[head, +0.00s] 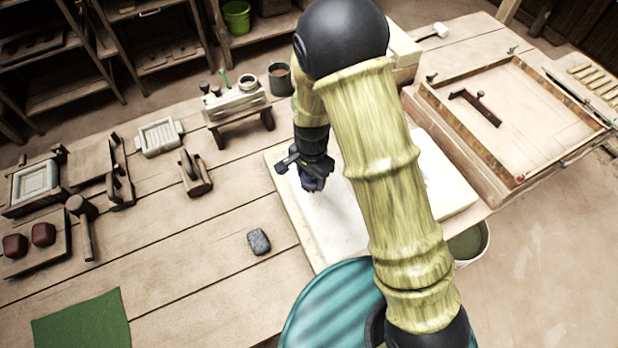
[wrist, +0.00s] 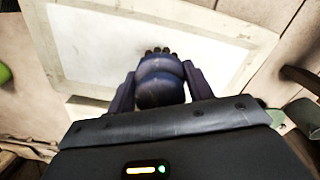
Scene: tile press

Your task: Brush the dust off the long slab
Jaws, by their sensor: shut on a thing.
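The long slab (head: 318,232) is a pale board on the bench, partly hidden behind my arm. In the wrist view the slab (wrist: 82,22) shows a cream border around a whiter inner area, with a faint greyish patch near the bristles. My gripper (head: 314,180) is over the slab's left part, pointing down. It is shut on a dark blue, rounded brush (wrist: 160,82), with short dark bristle tufts (wrist: 157,51) at its far end. The brush shows as a small dark shape in the head view (head: 315,184). I cannot tell whether the bristles touch the slab.
A grey stone (head: 258,241) lies left of the slab. A small stand (head: 236,103) with pots is behind it. A wooden framed tray (head: 520,115) is at right. A green cloth (head: 82,325) lies front left. A bucket (head: 470,243) stands at the bench's right edge.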

